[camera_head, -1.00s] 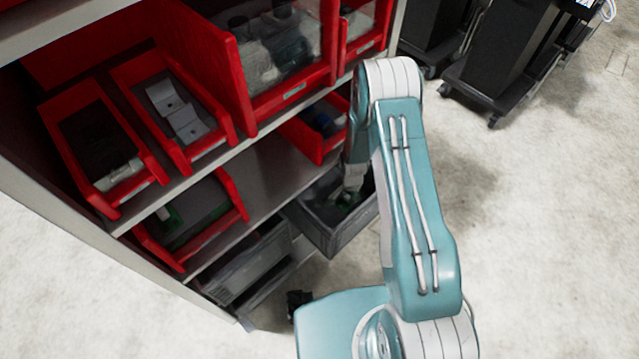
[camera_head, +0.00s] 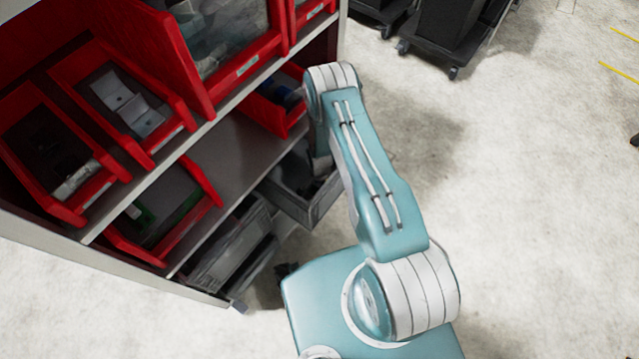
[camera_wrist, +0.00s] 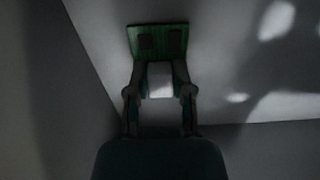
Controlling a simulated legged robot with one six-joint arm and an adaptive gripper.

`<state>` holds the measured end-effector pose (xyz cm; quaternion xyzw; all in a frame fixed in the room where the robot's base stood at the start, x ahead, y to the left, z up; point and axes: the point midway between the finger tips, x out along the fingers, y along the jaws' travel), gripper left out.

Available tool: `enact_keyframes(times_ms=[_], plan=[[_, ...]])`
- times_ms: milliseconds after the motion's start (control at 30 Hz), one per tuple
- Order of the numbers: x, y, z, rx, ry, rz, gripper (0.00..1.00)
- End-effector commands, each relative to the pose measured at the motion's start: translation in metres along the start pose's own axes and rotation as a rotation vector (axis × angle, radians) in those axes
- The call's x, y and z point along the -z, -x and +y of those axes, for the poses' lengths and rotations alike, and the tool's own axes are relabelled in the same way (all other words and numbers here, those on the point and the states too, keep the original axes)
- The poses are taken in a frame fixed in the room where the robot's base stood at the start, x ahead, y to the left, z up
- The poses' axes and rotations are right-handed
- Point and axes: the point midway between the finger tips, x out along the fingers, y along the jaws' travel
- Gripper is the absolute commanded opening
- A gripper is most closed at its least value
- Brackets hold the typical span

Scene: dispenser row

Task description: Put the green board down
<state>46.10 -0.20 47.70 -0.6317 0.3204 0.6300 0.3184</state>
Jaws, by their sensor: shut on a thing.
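In the head view, my arm reaches down to the pulled-out grey drawer (camera_head: 322,203), low at the rack's right side. My gripper and the board are hidden there behind the arm and the drawer wall.
Red bins (camera_head: 125,100) fill the rack's shelves on the left. A lower red bin (camera_head: 165,215) holds something with a green edge. Another grey drawer (camera_head: 232,245) sits beside the pulled-out one. Dark wheeled carts (camera_head: 455,35) stand at the back. The floor on the right is clear.

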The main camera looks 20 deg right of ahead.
Motion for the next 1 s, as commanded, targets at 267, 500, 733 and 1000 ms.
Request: enact_keyframes(times_ms=[267,500,733,1000], plan=[[0.0,-0.001,0.0,0.0,0.0,0.0,0.48],[0.0,-0.001,0.0,0.0,0.0,0.0,0.64],[0.0,0.002,0.0,0.001,0.0,0.0,0.64],[0.001,0.042,-0.001,0.003,0.0,0.002,0.64]])
